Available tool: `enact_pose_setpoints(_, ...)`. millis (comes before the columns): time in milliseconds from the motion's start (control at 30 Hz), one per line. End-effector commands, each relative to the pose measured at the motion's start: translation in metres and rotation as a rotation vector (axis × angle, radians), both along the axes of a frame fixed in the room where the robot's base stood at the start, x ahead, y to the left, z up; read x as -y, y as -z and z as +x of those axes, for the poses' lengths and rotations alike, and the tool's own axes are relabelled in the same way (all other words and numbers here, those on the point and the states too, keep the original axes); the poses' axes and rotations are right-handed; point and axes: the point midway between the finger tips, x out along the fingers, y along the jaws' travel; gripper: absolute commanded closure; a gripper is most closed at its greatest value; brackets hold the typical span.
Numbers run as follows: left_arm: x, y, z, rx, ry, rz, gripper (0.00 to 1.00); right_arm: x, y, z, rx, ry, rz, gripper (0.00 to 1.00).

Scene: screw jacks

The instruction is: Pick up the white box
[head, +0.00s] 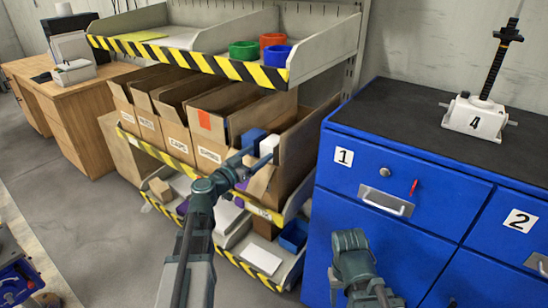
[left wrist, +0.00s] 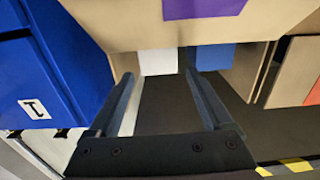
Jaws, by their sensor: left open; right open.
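The white box (head: 268,145) stands upright inside an open cardboard carton on the middle shelf, close against a blue box (head: 254,138). In the left wrist view the white box (left wrist: 158,62) shows ahead, between the lines of my left fingers, and the blue box (left wrist: 214,57) is to its right. My left gripper (head: 252,163) is open and empty at the carton's front, apart from the white box. Its two fingers (left wrist: 158,82) stand wide. The lower part of the white box is hidden in the head view. Only part of my right arm shows; I cannot see its gripper.
The carton (head: 297,150) has tall cardboard walls around the white box. The upper shelf (head: 190,38) overhangs, with green, red and blue rings on it. A blue cabinet (head: 400,150) stands close on the right, bearing a jack marked 4 (head: 474,117).

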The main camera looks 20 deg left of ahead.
Motion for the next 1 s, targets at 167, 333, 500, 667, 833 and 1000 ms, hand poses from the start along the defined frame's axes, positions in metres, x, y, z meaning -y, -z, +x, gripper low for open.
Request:
enact_pose_setpoints(167, 0.009, 0.000, 0.027, 0.000, 0.001, 0.000, 0.16, 0.000, 0.000, 0.000, 0.000, 0.000, 0.000, 0.50)
enact_pose_setpoints(333, 0.013, 0.000, 0.033, -0.001, 0.002, 0.000, 0.16, 0.000, 0.000, 0.000, 0.000, 0.000, 0.000, 0.50)
enact_pose_setpoints(500, 0.013, -0.001, 0.034, -0.001, 0.001, 0.000, 0.16, 0.000, -0.001, 0.000, 0.000, 0.000, 0.000, 0.50)
enact_pose_setpoints(667, 0.017, -0.005, 0.047, -0.001, 0.002, 0.000, 0.16, 0.000, -0.005, 0.000, 0.000, 0.000, 0.000, 0.50)
enact_pose_setpoints(833, 0.026, -0.008, 0.071, -0.001, 0.003, 0.000, 0.16, 0.000, -0.008, 0.000, 0.000, 0.000, 0.000, 0.50)
enact_pose_setpoints(1000, 0.031, -0.007, 0.082, -0.001, 0.002, 0.000, 0.16, 0.000, -0.007, 0.000, 0.000, 0.000, 0.000, 0.50)
